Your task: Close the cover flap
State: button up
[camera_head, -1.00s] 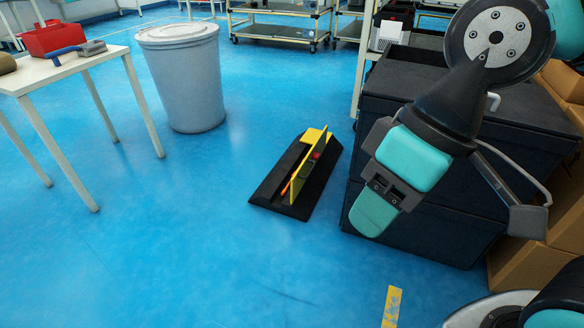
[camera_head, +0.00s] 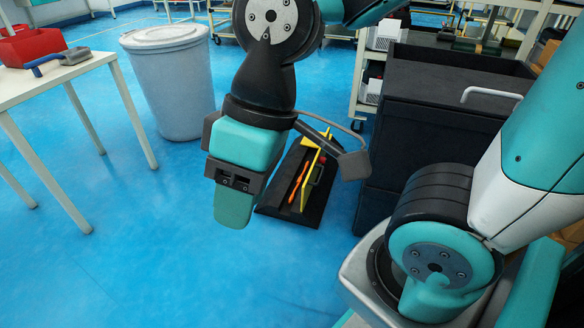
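The yellow cover flap (camera_head: 308,172) stands up on edge, open, along a black sloped-edge floor unit (camera_head: 309,212). An orange strip (camera_head: 297,184), perhaps a cable, shows in the unit beside the flap. My gripper (camera_head: 234,208) hangs pointing down, left of the flap in the picture and nearer the camera. It overlaps the unit's left edge in view; I see no contact with the flap. My gripper shows edge-on, so its opening is hidden, and I see nothing held.
A black chest (camera_head: 438,125) with a handle stands close right of the floor unit. A grey bin (camera_head: 175,90) and a white table (camera_head: 75,82) with a red box (camera_head: 30,45) stand at left. Blue floor in front is clear.

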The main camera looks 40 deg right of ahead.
aim_at(309, 182)
jog(key=z, duration=0.15)
jog(key=i, duration=0.65)
jog(key=z, duration=0.85)
jog(key=i, duration=0.35)
jog(key=z, duration=0.4)
